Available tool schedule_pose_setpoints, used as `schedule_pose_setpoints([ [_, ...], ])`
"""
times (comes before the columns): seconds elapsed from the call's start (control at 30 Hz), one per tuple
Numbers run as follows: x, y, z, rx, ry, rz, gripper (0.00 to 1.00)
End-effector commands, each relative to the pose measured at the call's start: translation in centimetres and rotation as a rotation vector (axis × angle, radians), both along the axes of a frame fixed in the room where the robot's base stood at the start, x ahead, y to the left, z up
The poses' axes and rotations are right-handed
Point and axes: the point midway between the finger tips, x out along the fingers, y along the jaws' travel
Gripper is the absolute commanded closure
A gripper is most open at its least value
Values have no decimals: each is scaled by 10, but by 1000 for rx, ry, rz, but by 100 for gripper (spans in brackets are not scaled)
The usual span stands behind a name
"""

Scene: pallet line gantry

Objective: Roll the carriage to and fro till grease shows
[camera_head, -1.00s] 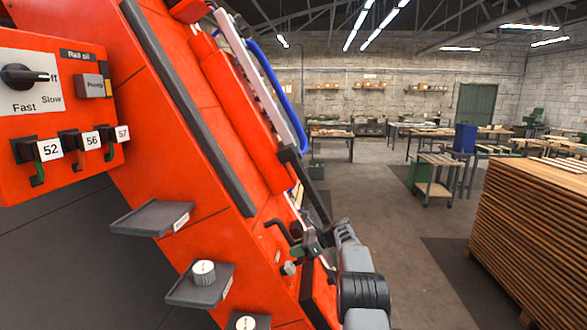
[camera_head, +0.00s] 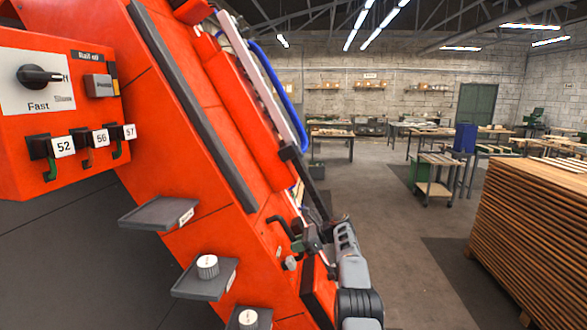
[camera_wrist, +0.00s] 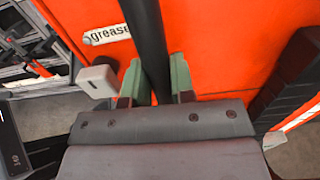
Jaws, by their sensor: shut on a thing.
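My gripper (camera_head: 304,241) is at the lower right part of the sloping red machine. In the wrist view its green jaws (camera_wrist: 156,76) are shut on a black bar (camera_wrist: 147,35), one jaw on each side. A white label reading "grease" (camera_wrist: 110,33) is on the red panel beside the bar. No grease is clearly visible. A dark block (camera_head: 290,152) sits against the pale rail (camera_head: 262,70) on the machine's right edge. I cannot tell for sure whether this block is the carriage. The jaws and palm hide the bar's lower part.
A red control box (camera_head: 60,110) at left carries a dial (camera_head: 38,75) and levers numbered 52, 56 and 57. Small grey shelves (camera_head: 150,211) jut from the machine. A wood stack (camera_head: 535,225) stands at right, with open floor (camera_head: 410,255) between.

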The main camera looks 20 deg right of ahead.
Motion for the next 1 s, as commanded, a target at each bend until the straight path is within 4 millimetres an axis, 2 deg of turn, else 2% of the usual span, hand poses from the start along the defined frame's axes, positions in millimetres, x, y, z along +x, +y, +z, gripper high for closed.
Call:
schedule_pose_setpoints([
  [1.0,-6,5,-6,2,11,11,100],
])
